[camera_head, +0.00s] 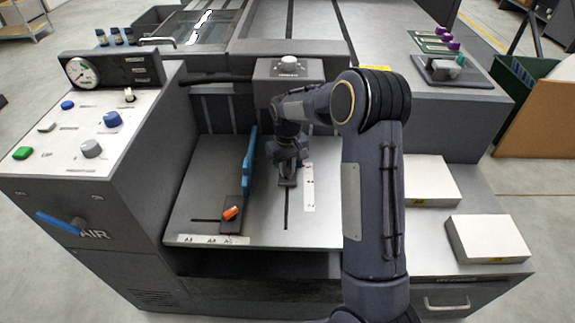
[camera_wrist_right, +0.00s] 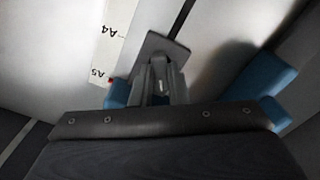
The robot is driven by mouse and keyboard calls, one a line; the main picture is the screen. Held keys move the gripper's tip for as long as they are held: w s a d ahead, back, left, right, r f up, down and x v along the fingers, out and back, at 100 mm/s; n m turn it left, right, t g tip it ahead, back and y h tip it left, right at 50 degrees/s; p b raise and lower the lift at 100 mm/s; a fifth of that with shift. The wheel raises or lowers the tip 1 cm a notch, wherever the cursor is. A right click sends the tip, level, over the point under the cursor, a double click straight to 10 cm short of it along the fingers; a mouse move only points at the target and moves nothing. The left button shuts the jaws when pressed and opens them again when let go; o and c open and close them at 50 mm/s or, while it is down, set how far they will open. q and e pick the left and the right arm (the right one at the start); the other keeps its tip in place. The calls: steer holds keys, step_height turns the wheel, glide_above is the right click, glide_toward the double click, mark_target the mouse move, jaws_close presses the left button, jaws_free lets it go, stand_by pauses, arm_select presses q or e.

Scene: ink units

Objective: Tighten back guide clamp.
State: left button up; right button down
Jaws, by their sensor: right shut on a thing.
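My right gripper (camera_head: 287,163) is low over the feed table, beside the scale strip (camera_head: 308,187). In the right wrist view its fingers (camera_wrist_right: 162,88) are shut at a grey plate (camera_wrist_right: 165,48) lying over the table slot. The back guide's clamp is hidden between the fingers, so its turn cannot be seen. The plate's end also shows in the head view (camera_head: 287,183). A small blue part (camera_wrist_right: 116,93) shows beside the fingers. The tall blue guide (camera_head: 249,162) stands to the left, with an orange knob (camera_head: 231,213) on its dark base. My left gripper is out of view.
A control panel (camera_head: 70,140) with knobs and a gauge stands at the left, with a blue lever (camera_head: 58,224) on its front. White stacks (camera_head: 487,239) lie at the right, beyond my right arm. The table front between the slots is bare.

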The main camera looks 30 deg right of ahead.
steer(key=m+p, duration=0.2)
steer(key=m, duration=0.5)
steer(key=shift+r, duration=0.15)
steer(key=m+p, duration=0.1)
steer(key=m, duration=0.3)
steer(key=shift+p, duration=0.35)
steer(key=shift+m+p, duration=0.7)
steer(key=shift+m, duration=1.3)
steer(key=c, duration=1.4)
jaws_free()
